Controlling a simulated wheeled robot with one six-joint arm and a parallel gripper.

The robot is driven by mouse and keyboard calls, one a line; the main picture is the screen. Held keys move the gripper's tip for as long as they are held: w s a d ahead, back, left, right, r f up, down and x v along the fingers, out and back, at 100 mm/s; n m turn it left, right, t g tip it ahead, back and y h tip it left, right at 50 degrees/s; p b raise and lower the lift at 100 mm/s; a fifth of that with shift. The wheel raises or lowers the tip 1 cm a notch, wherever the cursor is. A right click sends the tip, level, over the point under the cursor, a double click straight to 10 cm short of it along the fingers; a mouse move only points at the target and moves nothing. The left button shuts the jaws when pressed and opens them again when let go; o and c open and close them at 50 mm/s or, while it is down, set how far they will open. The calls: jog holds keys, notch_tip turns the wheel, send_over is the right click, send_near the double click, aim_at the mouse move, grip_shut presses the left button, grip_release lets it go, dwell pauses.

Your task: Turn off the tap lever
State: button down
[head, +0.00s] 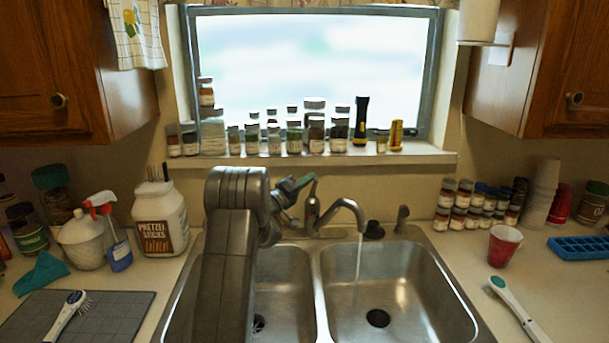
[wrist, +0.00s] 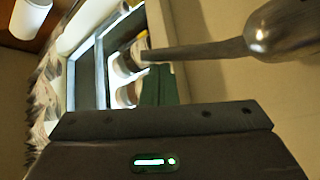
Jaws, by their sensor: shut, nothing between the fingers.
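The metal tap stands behind the sink, and its curved spout (head: 347,207) pours a thin stream of water (head: 358,262) into the right basin. The tap lever (head: 314,187) rises from the tap body, close to my gripper. In the wrist view the lever (wrist: 200,50) is a thin grey bar running from a rounded metal base at upper right. My gripper (head: 303,183) is shut and empty, just left of the lever. Its dark green fingers (wrist: 157,82) show beneath the lever's thin end in the wrist view. I cannot tell whether they touch it.
My arm crosses the left basin (head: 285,290) and hides part of it. Several jars and bottles line the window sill (head: 400,158) behind the tap. A pretzel jar (head: 162,220) stands left; a red cup (head: 503,245) stands right.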

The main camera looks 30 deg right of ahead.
jog(key=shift+f+b, duration=0.15)
jog(key=shift+b, duration=0.2)
jog(key=s+f+m+b, duration=0.1)
jog(key=b, duration=0.5)
jog(key=shift+s+a, duration=0.1)
jog(key=shift+a, duration=0.05)
jog(key=b, duration=0.2)
jog(key=m+b, duration=0.1)
jog(key=b, duration=0.2)
jog(key=shift+s+f+g+h, duration=0.2)
jog(key=shift+s+g+h, duration=0.05)
jog(key=shift+g+h, duration=0.15)
jog(key=shift+s+a+b, duration=0.1)
jog(key=shift+b, duration=0.25)
jog(key=b+v, duration=0.3)
jog(key=v, duration=1)
jog(key=shift+a, duration=0.45)
jog(key=shift+r, duration=0.1)
